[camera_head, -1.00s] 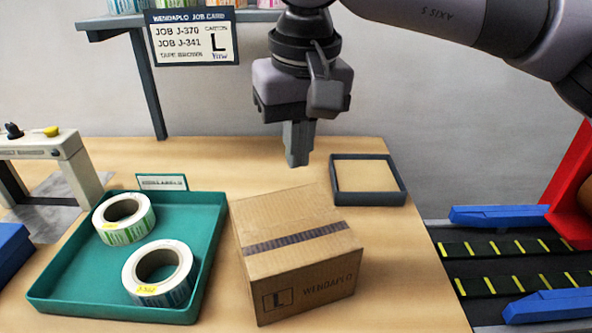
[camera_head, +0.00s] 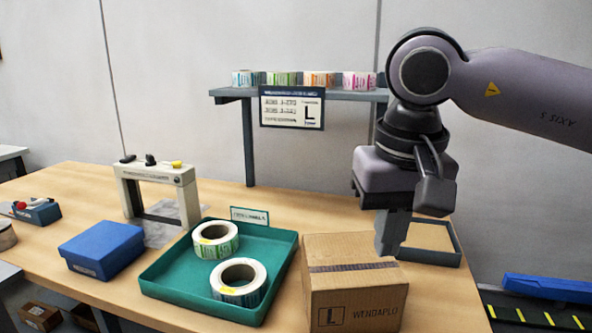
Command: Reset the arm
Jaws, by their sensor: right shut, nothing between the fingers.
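My right gripper (camera_head: 389,247) comes in from the right with its fingers pointing down. It is shut and empty. Its fingertips show just behind and above the back right of a closed cardboard carton (camera_head: 352,283) marked "L" and "WENDAPLO". I cannot tell whether they touch the carton. A dark tape strip runs across the carton's top. A teal tray (camera_head: 170,272) stands left of the carton and holds two label rolls, one farther back (camera_head: 216,240) and one nearer (camera_head: 239,282). My left gripper is not in view.
A shallow dark tray (camera_head: 432,257) lies behind the gripper, partly hidden. A shelf (camera_head: 230,93) with several label rolls and a job card (camera_head: 291,107) stands at the back. A blue box (camera_head: 102,249) and a grey frame device (camera_head: 157,177) stand left. A conveyor (camera_head: 540,318) is at right.

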